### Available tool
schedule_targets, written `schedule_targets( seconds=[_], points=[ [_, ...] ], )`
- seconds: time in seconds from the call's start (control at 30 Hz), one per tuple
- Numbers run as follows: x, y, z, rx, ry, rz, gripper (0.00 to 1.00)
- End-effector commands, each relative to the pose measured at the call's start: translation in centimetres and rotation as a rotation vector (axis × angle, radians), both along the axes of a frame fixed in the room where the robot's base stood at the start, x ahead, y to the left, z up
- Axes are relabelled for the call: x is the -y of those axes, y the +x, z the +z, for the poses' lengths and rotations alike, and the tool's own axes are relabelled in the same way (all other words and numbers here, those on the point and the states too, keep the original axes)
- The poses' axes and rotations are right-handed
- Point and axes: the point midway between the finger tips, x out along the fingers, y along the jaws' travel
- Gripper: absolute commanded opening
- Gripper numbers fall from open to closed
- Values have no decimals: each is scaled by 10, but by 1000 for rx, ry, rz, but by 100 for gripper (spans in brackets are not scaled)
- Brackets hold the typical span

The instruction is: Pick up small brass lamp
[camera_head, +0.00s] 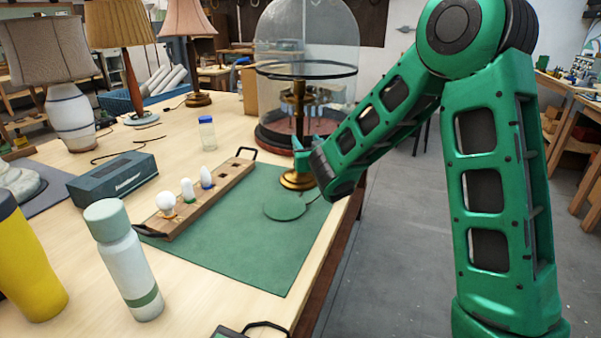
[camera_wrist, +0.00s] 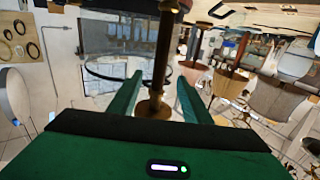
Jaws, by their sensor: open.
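The small brass lamp (camera_head: 298,107) stands upright near the far right edge of the green mat, with a slim stem and a round brass base (camera_head: 297,181). My gripper (camera_head: 303,152) is at the lower part of its stem, just above the base. In the wrist view, the two green fingers of my gripper (camera_wrist: 157,98) are spread apart. The lamp's brass stem (camera_wrist: 164,55) appears between them, with a gap on each side. I cannot tell whether either finger touches it. My forearm hides part of the area right of the lamp.
A glass dome (camera_head: 290,32) stands close behind the lamp. A wooden tray (camera_head: 227,184) with several bulbs lies left on the green mat (camera_head: 262,248). A dark box (camera_head: 112,178), a pale bottle (camera_head: 127,262) and a yellow bottle (camera_head: 28,265) stand further left. The mat's front is clear.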

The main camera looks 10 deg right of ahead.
Motion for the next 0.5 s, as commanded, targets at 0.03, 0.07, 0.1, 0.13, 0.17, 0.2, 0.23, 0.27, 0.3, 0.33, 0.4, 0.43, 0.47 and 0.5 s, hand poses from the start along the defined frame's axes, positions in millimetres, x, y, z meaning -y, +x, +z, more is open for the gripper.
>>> schedule_targets(
  seconds=[0.03, 0.07, 0.1, 0.13, 0.17, 0.2, 0.23, 0.27, 0.3, 0.33, 0.4, 0.43, 0.47, 0.5],
  points=[
    [2, 9, 0, 0, 2, -4, 44],
    [2, 13, 0, 0, 3, -3, 44],
    [2, 19, 0, 0, 1, -3, 44],
    [2, 23, 0, 1, 3, -3, 44],
    [2, 26, 0, 1, 1, -3, 44],
    [2, 30, 0, 0, 2, -3, 44],
    [2, 33, 0, 0, 1, -3, 44],
    [2, 35, 0, 0, 0, -3, 44],
    [2, 37, -1, -1, 0, -3, 44],
    [2, 38, -1, -2, 0, -3, 44],
    [2, 42, -1, -1, 0, -3, 44],
    [2, 45, -1, -1, 0, -3, 44],
    [2, 48, -2, -1, 1, -3, 44],
    [2, 53, -4, -2, 1, -3, 44]
  ],
)
